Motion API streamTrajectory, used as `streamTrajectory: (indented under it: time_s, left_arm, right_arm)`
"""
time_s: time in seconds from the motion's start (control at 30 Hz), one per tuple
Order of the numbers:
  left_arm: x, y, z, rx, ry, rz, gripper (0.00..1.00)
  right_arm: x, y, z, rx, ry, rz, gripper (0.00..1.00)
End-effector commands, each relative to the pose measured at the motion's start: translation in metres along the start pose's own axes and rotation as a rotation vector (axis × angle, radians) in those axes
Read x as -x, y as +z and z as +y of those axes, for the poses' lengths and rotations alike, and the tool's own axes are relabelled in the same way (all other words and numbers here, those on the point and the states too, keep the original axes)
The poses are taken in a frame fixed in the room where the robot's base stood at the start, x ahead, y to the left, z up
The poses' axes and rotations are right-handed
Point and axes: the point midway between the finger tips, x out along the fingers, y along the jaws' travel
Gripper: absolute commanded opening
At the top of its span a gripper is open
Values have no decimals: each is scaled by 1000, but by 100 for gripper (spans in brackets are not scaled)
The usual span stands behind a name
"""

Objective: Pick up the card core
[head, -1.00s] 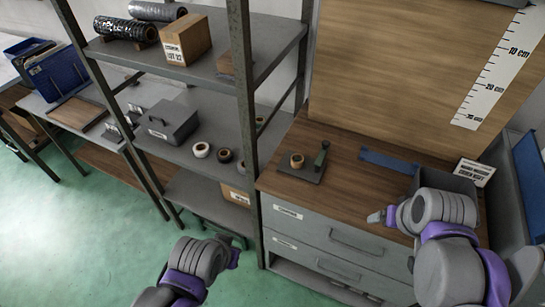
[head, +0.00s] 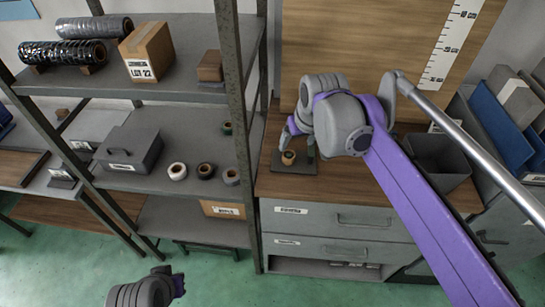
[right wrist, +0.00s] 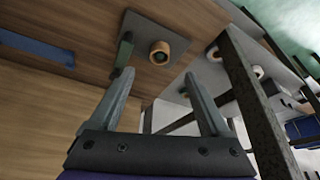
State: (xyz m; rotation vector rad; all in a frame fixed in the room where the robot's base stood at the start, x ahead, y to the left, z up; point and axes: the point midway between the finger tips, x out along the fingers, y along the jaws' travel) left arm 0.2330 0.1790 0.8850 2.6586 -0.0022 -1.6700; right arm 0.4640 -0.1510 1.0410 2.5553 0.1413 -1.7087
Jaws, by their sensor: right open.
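The card core (head: 289,157), a short tan cardboard ring with a dark hole, stands on a dark square plate (head: 294,168) on the cabinet's wooden top. The core also shows in the right wrist view (right wrist: 160,52), beyond and roughly between my right fingertips. My right gripper (head: 299,144) is open and empty, just over the plate and close to the core; it shows large in the right wrist view (right wrist: 158,77). A green upright post (right wrist: 124,50) stands on the plate beside the core. Part of my left arm's end (head: 178,284) shows low at the left; its jaws cannot be made out.
A metal shelf (head: 190,100) stands left of the cabinet (head: 335,245), with several small rolls (head: 206,170), a grey box (head: 128,150) and a carton (head: 147,50). A blue strip (right wrist: 35,46) lies on the wooden top. A grey open bin (head: 440,155) stands at right.

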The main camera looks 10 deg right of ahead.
Motion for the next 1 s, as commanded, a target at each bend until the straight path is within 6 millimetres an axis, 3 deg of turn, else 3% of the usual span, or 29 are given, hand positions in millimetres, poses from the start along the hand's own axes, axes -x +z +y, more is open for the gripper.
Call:
streamTrajectory:
  time_s: [0.3, 0.57, 0.8, 1.0]
  left_arm:
    - [-4, 3, 0, 0, 0, -2, 0]
    - [-4, 3, 0, 0, 0, -2, 0]
    - [-6, 4, 0, 0, 0, -3, 0]
    - [-6, 5, 0, 0, 0, -3, 0]
  right_arm:
    - [-43, -2, 0, 1, -1, 0, 81]
    - [-64, -3, -1, 1, -1, 0, 81]
    - [-99, -7, -2, 1, -1, 0, 81]
    - [-108, -6, -2, 1, 0, 0, 81]
